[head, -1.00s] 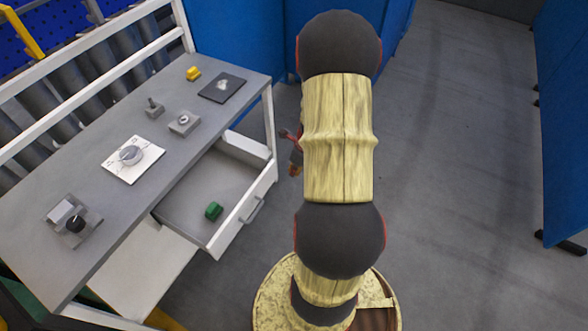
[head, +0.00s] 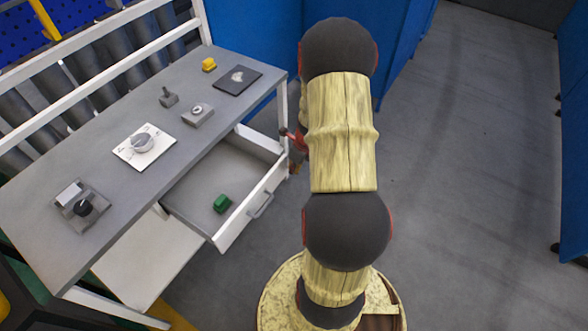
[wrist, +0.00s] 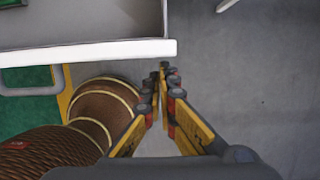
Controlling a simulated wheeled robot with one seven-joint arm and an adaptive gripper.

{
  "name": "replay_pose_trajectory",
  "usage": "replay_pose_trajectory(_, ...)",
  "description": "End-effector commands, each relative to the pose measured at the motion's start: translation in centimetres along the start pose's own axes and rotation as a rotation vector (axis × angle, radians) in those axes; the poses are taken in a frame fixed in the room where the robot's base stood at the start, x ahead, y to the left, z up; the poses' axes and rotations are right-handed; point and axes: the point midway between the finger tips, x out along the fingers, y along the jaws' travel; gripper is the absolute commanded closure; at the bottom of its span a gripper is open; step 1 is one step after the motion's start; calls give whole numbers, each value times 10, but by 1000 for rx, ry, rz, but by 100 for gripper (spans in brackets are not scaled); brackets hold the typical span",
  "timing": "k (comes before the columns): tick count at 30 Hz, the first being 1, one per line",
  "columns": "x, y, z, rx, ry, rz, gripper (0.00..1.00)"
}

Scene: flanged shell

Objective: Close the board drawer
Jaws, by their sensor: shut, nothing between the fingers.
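The board drawer stands open from under the grey workbench (head: 120,110). Its white front (head: 250,208) with a grey handle (head: 262,206) faces the right. A green block (head: 222,203) lies inside on the drawer floor. My gripper (head: 292,137) is mostly hidden behind my arm in the head view, near the far end of the drawer front. In the wrist view the white drawer edge (wrist: 90,52) runs across the upper left. There my gripper (wrist: 163,75) is shut and empty, with its tips close to that edge's right end. I cannot tell whether they touch.
On the bench are a white plate with a dial (head: 145,147), a black-knobbed fixture (head: 82,205), small grey blocks, a dark board (head: 238,80) and a yellow block (head: 209,64). Blue partitions (head: 250,35) stand behind. Grey floor (head: 460,180) is open on the right.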

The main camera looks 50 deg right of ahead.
Motion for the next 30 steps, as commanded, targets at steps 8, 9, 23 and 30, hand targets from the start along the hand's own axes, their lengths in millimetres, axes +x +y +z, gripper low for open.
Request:
replay_pose_trajectory(8, 2, 1, 18, -2, 0, 2, 100)
replay_pose_trajectory(9, 3, 1, 24, -2, 1, 3, 100)
replay_pose_trajectory(23, 25, 1, 127, -4, 1, 3, 100)
replay_pose_trajectory(30, 39, 1, 181, -3, 0, 1, 100)
